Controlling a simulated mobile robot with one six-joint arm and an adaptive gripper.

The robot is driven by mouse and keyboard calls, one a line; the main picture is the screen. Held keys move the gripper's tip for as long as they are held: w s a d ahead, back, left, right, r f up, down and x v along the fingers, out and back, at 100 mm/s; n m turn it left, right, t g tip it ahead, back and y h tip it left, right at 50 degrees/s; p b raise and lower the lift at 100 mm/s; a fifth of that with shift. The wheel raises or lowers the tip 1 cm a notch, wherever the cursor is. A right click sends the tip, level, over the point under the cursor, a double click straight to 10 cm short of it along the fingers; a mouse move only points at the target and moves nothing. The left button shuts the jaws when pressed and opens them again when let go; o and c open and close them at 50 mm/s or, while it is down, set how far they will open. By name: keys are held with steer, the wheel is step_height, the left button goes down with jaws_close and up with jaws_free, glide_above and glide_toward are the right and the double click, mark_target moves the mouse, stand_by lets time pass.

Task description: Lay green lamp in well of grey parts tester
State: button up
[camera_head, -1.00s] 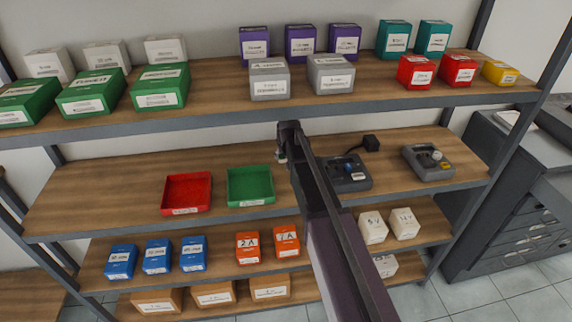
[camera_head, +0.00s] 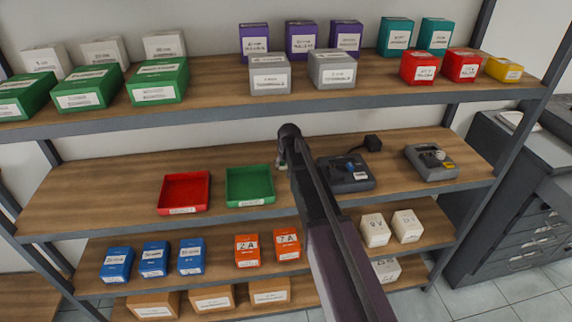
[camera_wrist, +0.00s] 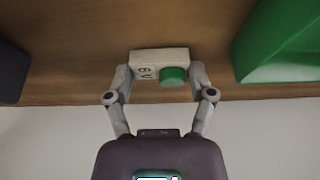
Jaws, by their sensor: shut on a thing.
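The green lamp (camera_wrist: 174,77) is a small cream block with a round green cap and dark print. In the wrist view my gripper (camera_wrist: 160,76) is shut on it, one finger at each end. In the head view my gripper (camera_head: 281,162) is over the middle shelf, mostly hidden by my own arm. Two grey testers stand right of it: a darker one (camera_head: 350,183) with a blue part on top, partly behind my arm, and another (camera_head: 440,172) with a pale round part and a yellow mark. I cannot make out their wells clearly.
A green tray (camera_head: 249,200) and a red tray (camera_head: 184,208) stand empty left of my gripper. A black plug-like block (camera_head: 373,143) is behind the darker tester. The upper shelf (camera_head: 215,109) with boxes overhangs. Bare shelf lies between the two testers.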

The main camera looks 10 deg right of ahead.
steer(key=shift+f, duration=0.2)
steer(key=o, duration=0.9)
steer(key=shift+c, duration=0.2)
steer(key=shift+r, duration=0.25)
steer(key=p+v, duration=1.1)
steer(key=v, duration=0.1)
stand_by(0.5)
steer(key=s+d+f+g, duration=0.1)
steer(key=s+g, duration=0.3)
steer(key=s, duration=2.1)
steer(key=shift+s+d+f+g, duration=0.2)
steer(key=shift+s+d+g, duration=0.15)
steer(key=shift+d, duration=0.35)
